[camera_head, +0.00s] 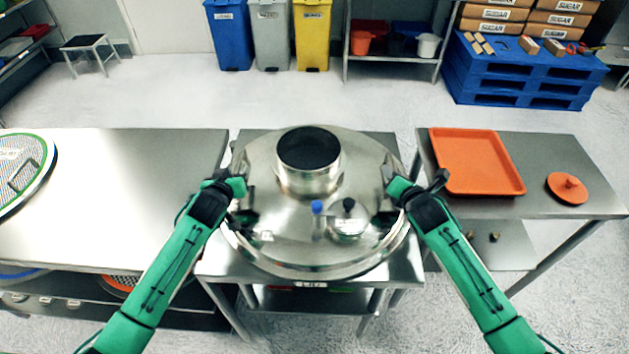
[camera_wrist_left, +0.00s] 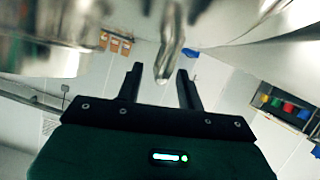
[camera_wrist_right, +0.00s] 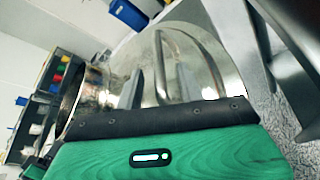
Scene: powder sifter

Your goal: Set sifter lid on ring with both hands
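The shiny round steel sifter lid (camera_head: 285,225), with a dark-mouthed collar, is over the middle table. A steel rim shows at its front; the ring is mostly hidden below, so I cannot tell whether the lid is seated. My left gripper (camera_head: 240,188) is at the lid's left edge. Its fingers (camera_wrist_left: 160,88) are apart, with a metal handle (camera_wrist_left: 169,45) between or just beyond them. My right gripper (camera_head: 396,190) is at the lid's right edge. Its fingers (camera_wrist_right: 160,85) are apart, with a curved handle (camera_wrist_right: 180,45) between or just beyond them. Contact is unclear.
A round green-rimmed sieve (camera_head: 22,172) lies on the left table (camera_head: 130,180). An orange tray (camera_head: 475,160) and an orange disc with a knob (camera_head: 568,187) are on the right table (camera_head: 535,150). Bins and a blue pallet (camera_head: 520,75) stand behind on open floor.

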